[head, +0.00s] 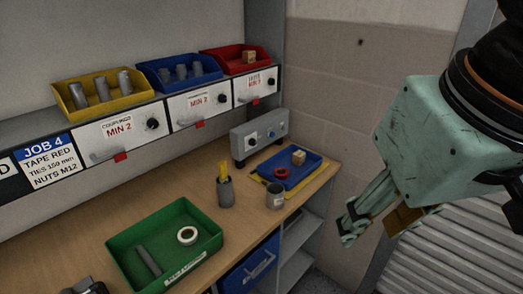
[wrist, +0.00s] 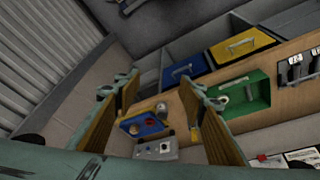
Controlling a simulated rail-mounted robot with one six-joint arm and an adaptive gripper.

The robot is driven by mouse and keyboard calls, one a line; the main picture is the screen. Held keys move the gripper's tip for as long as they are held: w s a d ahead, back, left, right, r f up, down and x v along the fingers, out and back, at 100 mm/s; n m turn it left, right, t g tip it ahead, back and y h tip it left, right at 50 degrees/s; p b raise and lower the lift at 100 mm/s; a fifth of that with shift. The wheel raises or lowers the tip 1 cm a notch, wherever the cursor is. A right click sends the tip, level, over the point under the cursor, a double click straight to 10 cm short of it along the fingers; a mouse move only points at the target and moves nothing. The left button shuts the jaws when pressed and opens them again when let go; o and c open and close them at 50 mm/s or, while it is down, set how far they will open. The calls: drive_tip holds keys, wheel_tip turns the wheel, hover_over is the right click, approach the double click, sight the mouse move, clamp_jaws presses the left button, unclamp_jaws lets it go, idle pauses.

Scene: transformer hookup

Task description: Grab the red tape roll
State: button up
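The red tape roll (head: 281,173) lies in a small blue tray (head: 302,180) at the right end of the workbench, beside a small tan block (head: 299,157). My gripper (head: 368,228) is off to the right of the bench in the head view, well apart from the roll. Its fingers are spread with nothing between them, as the wrist view (wrist: 158,88) also shows.
A grey control box (head: 259,134) stands behind the blue tray. A grey cup (head: 275,196) and a pen holder (head: 226,191) stand in front and left. A green tray (head: 163,245) holds a white roll (head: 187,236). A shelf with bins (head: 106,90) overhangs the back.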

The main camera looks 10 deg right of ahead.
drive_tip(key=w+r+n+g+p, duration=0.1)
drive_tip(key=w+n+p, duration=0.15)
drive_tip(key=w, duration=1.25)
drive_tip(key=w+r+n+g+p, duration=0.1)
drive_tip(key=w+r+p, duration=0.15)
drive_tip(key=w, duration=1.35)
drive_tip(key=w+f+n+g+p, duration=0.1)
drive_tip(key=w+f+n+p, duration=0.1)
drive_tip(key=w+f, duration=0.8)
drive_tip(key=w+f+n+g+p, duration=0.1)
drive_tip(key=w+f+p, duration=0.3)
drive_tip(key=w+f, duration=0.7)
drive_tip(key=shift+w+f+n+p, duration=0.35)
drive_tip(key=shift+w+n, duration=0.3)
drive_tip(key=shift+w, duration=1.75)
drive_tip(key=shift+d, duration=0.1)
drive_tip(key=shift+f+b, duration=0.4)
drive_tip(key=shift+f, duration=3.8)
